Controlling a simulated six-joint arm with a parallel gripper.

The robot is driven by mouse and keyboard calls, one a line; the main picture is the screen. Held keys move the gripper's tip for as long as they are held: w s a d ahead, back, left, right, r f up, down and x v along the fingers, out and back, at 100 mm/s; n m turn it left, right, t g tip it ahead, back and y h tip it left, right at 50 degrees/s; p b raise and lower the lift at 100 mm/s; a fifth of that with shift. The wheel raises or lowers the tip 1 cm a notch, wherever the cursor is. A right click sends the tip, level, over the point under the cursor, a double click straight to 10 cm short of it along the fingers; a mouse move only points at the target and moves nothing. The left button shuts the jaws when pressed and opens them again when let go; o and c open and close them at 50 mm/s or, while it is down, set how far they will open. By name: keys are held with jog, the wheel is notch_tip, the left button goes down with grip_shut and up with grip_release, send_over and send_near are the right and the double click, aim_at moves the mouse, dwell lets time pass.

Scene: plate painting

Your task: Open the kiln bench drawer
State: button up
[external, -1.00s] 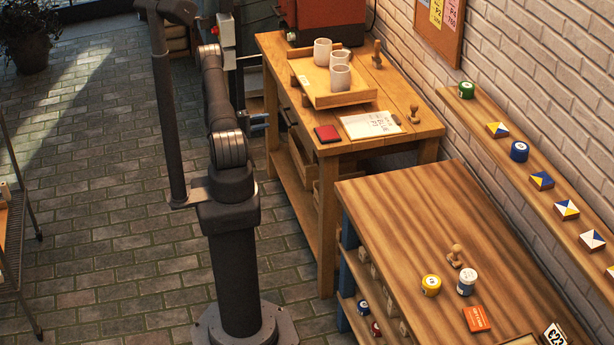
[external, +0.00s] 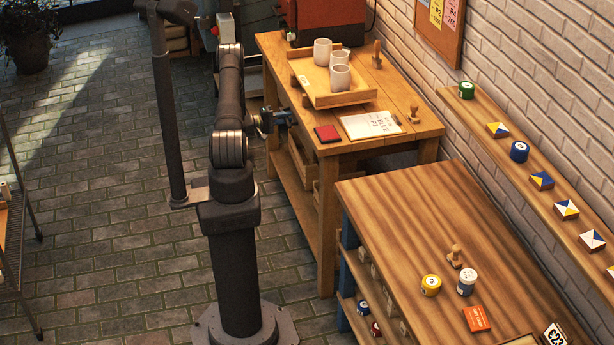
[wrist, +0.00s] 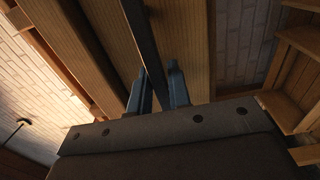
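The kiln bench (external: 380,140) is the far wooden bench with the red kiln on it. Its drawer front is on the left side under the top, partly hidden by my gripper in the external view; wooden boards of that front (wrist: 188,45) fill the middle of the wrist view. My gripper (external: 286,117) is at the drawer front. In the wrist view a dark handle bar (wrist: 142,35) runs between the two blue fingers (wrist: 158,75). The fingers stand apart on either side of the bar, with no clear grip on it. The drawer looks closed.
On the kiln bench stand a wooden tray (external: 315,94) with white cups, a red pad (external: 327,133), a paper sheet (external: 370,125) and wooden stamps. The red kiln (external: 325,18) is at the back. A second bench (external: 400,210) stands nearer.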

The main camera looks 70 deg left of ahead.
grip_shut()
jog(key=s, duration=2.6)
jog(key=shift+s, duration=0.35)
jog(key=shift+o, duration=2.4)
grip_release()
jog(key=s, duration=1.7)
jog(key=shift+s, duration=0.2)
